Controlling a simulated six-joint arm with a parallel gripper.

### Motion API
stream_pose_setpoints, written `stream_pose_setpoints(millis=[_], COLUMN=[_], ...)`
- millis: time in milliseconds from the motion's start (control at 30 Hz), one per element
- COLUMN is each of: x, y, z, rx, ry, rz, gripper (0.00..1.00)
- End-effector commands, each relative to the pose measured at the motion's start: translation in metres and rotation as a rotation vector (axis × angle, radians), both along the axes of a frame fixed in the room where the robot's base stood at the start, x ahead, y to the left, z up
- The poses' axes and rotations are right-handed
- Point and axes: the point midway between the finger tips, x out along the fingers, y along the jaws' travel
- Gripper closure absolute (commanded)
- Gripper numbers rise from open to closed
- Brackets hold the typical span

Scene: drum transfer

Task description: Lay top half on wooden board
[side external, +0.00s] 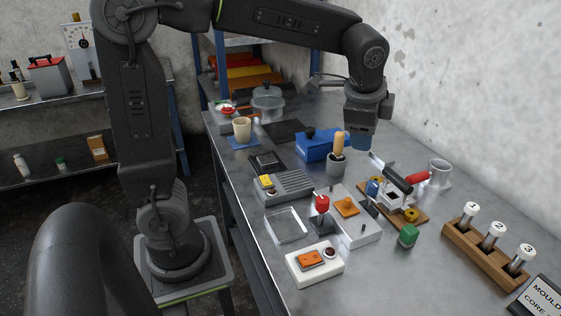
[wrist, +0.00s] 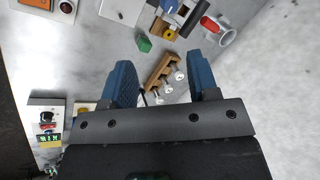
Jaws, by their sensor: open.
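My gripper (side external: 362,143) hangs above the middle of the bench with its blue fingers apart and nothing between them. In the wrist view, its fingers (wrist: 162,84) are also apart, with bench surface and a rack showing beyond. The wooden board (side external: 421,217) lies on the bench below and right of my gripper. On it are a pale block with a square opening (side external: 393,201), yellow rings and a blue piece (side external: 373,187). A black bar with a red end (side external: 400,179) lies above the block. I cannot tell which piece is the top half. The board also shows in the wrist view (wrist: 158,27).
A wooden rack (side external: 484,257) with several numbered capped tubes stands at right. A blue toolbox (side external: 314,146) and a wooden-handled tool in a cup (side external: 337,160) stand near my gripper.

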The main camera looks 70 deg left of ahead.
Motion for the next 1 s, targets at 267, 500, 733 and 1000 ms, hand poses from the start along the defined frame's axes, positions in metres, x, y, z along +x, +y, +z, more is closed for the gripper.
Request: stream_pose_setpoints(millis=[267, 500, 733, 1000], x=[-0.117, -0.172, -0.182, -0.182], y=[-0.004, -0.009, -0.011, -0.011], z=[0.005, -0.017, -0.024, -0.024], rx=[-0.285, -0.459, -0.498, -0.495], ry=[-0.169, -0.238, -0.249, -0.248], rz=[0.422, 0.664, 0.719, 0.716], gripper=[0.45, 0.45, 0.45, 0.45])
